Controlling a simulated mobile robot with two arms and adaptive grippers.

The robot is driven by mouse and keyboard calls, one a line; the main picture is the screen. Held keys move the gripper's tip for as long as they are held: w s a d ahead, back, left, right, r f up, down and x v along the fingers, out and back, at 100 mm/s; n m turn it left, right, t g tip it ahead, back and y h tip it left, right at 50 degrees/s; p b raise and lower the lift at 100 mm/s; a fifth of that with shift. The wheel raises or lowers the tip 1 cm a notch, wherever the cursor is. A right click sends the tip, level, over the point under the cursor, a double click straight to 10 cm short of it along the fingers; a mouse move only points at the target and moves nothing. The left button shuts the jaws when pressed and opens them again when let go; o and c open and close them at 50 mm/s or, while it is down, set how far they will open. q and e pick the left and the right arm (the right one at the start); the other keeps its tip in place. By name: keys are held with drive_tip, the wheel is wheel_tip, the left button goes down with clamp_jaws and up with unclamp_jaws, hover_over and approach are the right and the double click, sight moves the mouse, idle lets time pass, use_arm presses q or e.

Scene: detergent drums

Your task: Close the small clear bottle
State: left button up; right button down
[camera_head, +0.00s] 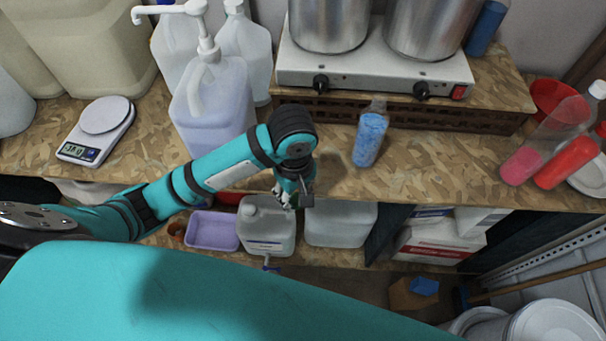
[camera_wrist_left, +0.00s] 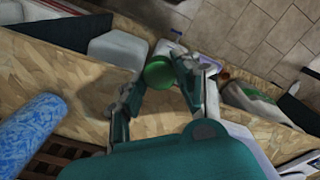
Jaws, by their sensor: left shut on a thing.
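The small clear bottle (camera_head: 370,138), with blue contents, stands upright on the wooden bench in front of the hot plate. Its neck shows clear, with no coloured cap seen on it. In the left wrist view the bottle (camera_wrist_left: 32,130) is at the left edge, apart from my fingers. My left gripper (camera_head: 297,197) hangs over the bench's front edge, left of the bottle. In the wrist view this gripper (camera_wrist_left: 158,80) is shut on a round green cap (camera_wrist_left: 160,73). The cap is hard to make out in the head view. My right gripper is not in view.
A hot plate (camera_head: 370,72) with two metal pots stands behind the bottle. A pump jug (camera_head: 213,105) and a scale (camera_head: 97,130) are to the left. Bench around the bottle is clear.

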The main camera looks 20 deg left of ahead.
use_arm(q)
drive_tip(key=shift+s+d+r, duration=0.1)
drive_tip(key=shift+s, duration=0.95)
